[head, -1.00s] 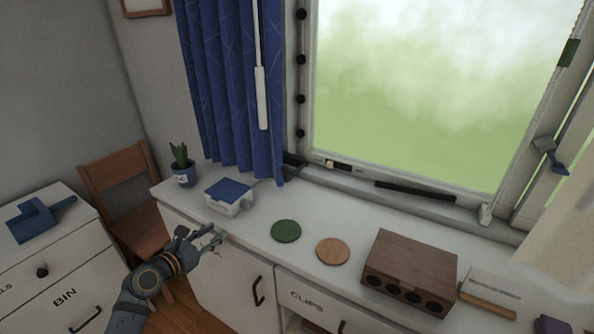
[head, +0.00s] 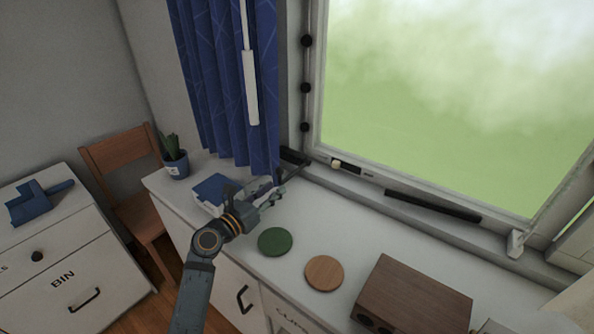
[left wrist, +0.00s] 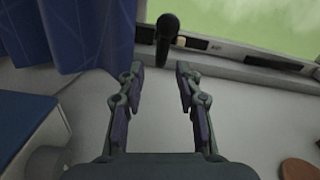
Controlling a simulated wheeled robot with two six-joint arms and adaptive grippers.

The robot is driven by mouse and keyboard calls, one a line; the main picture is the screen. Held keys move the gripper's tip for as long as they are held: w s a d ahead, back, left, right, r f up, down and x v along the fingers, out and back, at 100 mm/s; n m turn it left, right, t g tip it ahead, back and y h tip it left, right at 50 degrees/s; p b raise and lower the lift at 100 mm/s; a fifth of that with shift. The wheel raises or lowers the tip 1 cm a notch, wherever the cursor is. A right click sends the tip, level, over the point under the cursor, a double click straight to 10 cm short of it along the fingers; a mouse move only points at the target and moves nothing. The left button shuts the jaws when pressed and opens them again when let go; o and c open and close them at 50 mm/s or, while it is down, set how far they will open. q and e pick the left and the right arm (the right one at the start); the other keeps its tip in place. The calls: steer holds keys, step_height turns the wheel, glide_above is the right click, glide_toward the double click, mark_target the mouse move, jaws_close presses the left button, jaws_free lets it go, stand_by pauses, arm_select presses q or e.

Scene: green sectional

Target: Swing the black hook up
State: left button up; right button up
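A black piece with a rounded end, which I take for the black hook (left wrist: 167,30), shows at the window's lower left corner in the left wrist view. It lies just beyond the fingertips, lined up with the gap between them. In the head view the black fitting (head: 293,157) sits beside the curtain's lower edge; its exact shape is hard to tell. My left gripper (head: 281,182) is over the counter just short of it. In the left wrist view the gripper (left wrist: 159,70) is open, with nothing between its fingers. My right gripper is not in view.
The blue curtain (head: 235,90) hangs close to the left gripper. A blue-lidded box (head: 210,190) and potted plant (head: 175,160) stand to the left. Green (head: 275,241) and tan (head: 324,273) discs and a brown box (head: 415,300) are on the counter. A black bar (head: 432,206) lies along the sill.

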mark_target(294, 172)
arm_select(q)
steer(key=x, duration=1)
steer(key=shift+w+d+f, duration=0.1)
jaws_close()
